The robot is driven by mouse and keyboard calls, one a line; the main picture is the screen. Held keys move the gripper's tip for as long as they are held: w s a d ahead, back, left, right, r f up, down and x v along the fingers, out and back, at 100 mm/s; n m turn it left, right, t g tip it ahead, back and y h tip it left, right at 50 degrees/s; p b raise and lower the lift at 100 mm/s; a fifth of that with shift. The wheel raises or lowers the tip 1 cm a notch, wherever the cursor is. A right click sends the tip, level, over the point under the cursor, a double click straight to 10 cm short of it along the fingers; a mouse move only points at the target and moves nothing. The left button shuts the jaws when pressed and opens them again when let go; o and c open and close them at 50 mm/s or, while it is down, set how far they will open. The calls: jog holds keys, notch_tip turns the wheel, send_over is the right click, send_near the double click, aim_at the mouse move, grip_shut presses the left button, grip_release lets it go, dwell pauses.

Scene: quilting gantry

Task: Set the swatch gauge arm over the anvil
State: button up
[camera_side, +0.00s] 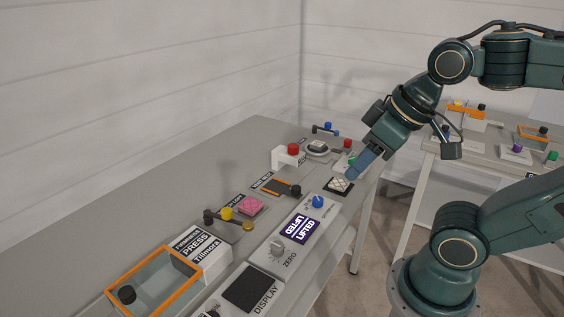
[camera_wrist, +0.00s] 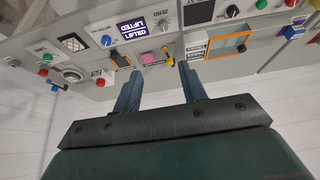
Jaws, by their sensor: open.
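The swatch gauge arm (camera_side: 238,220) is a dark bar with a yellow knob (camera_side: 226,213), a dark post at its left end and a brass disc at its right end. A pink swatch (camera_side: 251,205) lies just behind the bar, and the disc is beside it, not over it. I cannot make out the anvil; the swatch may cover it. In the wrist view the yellow knob (camera_wrist: 169,61) and pink swatch (camera_wrist: 150,58) appear between my fingertips, some way off. My gripper (camera_side: 357,172) is open and empty, above the bench, well right of the gauge.
A panel display (camera_side: 299,229) reads LIFTED, with a blue knob (camera_side: 318,202) behind it. A red button on a white block (camera_side: 292,150) and an orange-framed tray (camera_side: 152,285) stand on the bench. A second bench (camera_side: 490,150) is at right.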

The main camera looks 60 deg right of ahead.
jog(key=shift+w, duration=0.35)
jog(key=c, duration=0.7)
jog(key=shift+w+r+n, duration=0.15)
jog(key=shift+w+n, duration=0.2)
jog(key=shift+n, duration=0.05)
grip_shut()
jog(key=w+a+f+n+g+h, duration=0.1)
jog(key=w+a+f+n+g, duration=0.1)
jog(key=w+n, duration=0.5)
jog(key=w+a+f+n+g+h, duration=0.1)
jog(key=w+f+n, duration=0.15)
jog(key=w, duration=0.75)
jog(key=w+a+f+n+g+h, duration=0.1)
jog(key=w+a+f+n, duration=0.3)
jog(key=f, duration=0.3)
jog(key=w+a+f+n+h, duration=0.1)
jog(key=w+a+f+n, duration=0.2)
jog(key=w+f+n, duration=0.3)
jog(key=shift+w+a+f+g, duration=0.3)
jog(key=shift+a+f+g, duration=0.1)
jog(key=shift+f, duration=0.25)
